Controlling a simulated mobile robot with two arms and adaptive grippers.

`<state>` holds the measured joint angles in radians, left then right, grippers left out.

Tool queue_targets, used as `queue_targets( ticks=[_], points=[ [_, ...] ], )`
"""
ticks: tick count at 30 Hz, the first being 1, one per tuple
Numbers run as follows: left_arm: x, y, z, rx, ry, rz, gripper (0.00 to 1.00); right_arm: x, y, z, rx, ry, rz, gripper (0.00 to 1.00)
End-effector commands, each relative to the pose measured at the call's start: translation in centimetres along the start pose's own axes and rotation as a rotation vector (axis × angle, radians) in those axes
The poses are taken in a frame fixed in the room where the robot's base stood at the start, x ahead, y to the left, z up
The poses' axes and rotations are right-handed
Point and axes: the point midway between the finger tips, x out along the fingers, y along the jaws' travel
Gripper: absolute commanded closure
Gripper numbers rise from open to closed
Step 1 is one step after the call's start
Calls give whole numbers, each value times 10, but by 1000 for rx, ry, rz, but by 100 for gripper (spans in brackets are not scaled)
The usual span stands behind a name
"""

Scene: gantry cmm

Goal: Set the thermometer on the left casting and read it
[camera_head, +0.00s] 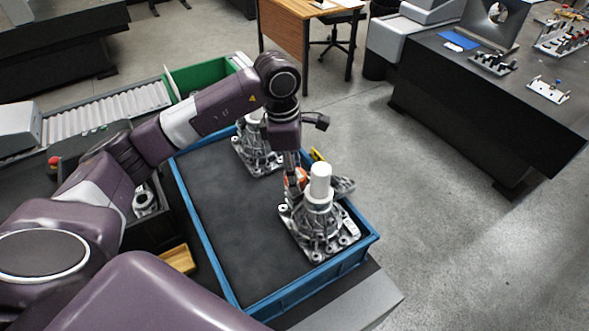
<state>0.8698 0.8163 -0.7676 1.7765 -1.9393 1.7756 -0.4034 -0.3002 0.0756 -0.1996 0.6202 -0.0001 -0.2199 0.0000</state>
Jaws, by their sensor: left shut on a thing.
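Two grey metal castings with flanged bases stand in a blue-rimmed tray (214,262). The left casting (260,156) is at the back, partly behind my arm. The other casting (318,226), with a pale upright cylinder on top, is at the front right. My left gripper (296,180) points down just behind and left of the front right casting. It is shut on a small orange thing (292,178), perhaps the thermometer. The fingers and the casting hide most of it, and no display can be read. My right gripper is not in view.
A yellow object (317,155) shows at the tray's right edge, behind the gripper. The dark tray floor is bare at left and front. A roller conveyor (120,106) and green bin (203,76) lie at upper left. A dark table (470,95) with fixtures stands at right.

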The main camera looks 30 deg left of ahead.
Motion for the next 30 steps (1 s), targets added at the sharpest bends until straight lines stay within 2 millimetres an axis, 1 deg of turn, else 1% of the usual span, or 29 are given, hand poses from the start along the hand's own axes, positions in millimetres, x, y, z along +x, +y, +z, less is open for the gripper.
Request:
queue_targets(
  ticks=[7,11,12,15,16,23,27,28,30],
  points=[
    [2,1,0,1,-1,2,87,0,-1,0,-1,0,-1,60],
    [6,0,0,1,-1,2,87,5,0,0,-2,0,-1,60],
    [4,0,0,1,-1,2,58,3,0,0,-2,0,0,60],
    [4,0,0,1,-1,1,47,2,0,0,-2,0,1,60],
    [4,0,0,1,-1,1,44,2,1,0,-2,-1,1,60],
    [4,0,0,0,-1,2,44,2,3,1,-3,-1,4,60],
    [-2,0,1,1,-2,2,44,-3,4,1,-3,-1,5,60],
    [-3,1,0,1,-3,4,44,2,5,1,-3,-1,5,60],
    [-12,2,1,1,-5,7,44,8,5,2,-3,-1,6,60]
  ],
)
